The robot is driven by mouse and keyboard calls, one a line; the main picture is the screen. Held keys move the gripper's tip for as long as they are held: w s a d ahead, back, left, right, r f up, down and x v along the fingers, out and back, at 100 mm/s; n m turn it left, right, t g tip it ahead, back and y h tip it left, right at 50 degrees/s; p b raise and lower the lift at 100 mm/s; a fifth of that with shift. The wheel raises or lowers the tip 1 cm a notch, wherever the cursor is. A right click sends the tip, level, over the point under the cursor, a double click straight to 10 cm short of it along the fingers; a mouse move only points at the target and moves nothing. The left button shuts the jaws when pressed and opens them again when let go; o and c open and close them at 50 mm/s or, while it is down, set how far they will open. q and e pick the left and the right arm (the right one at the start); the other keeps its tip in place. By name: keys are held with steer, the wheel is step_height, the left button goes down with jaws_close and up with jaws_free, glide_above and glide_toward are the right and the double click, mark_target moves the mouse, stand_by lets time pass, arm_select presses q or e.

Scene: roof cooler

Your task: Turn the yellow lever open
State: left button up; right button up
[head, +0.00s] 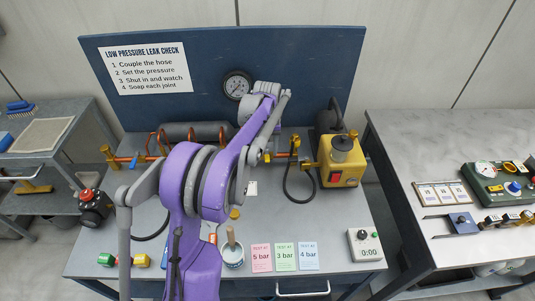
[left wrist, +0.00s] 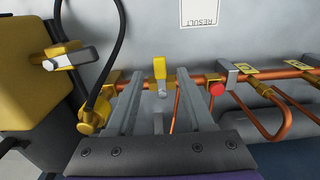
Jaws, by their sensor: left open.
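The yellow lever (left wrist: 158,72) shows in the left wrist view on the copper pipe, with a small grey piece at its base. It stands upright in that picture, across the line of the pipe. My left gripper (left wrist: 166,82) is open, with one finger on each side of the lever and visible space between. I cannot tell how deep the fingers reach past the pipe. In the head view my purple left arm (head: 225,170) stretches over the bench to the pipe and largely hides the gripper. My right gripper is not in view.
A grey handle (left wrist: 228,72) and a red knob (left wrist: 217,90) sit close beside the right finger. A yellow pump box (head: 342,160) with a black hose (head: 288,185) stands right of the work spot. The blue back panel (head: 320,70) rises behind; the bench front holds cards (head: 285,257).

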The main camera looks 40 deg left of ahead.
mark_target(267, 155)
arm_select(q)
steer(key=shift+f, duration=1.25)
jaws_close()
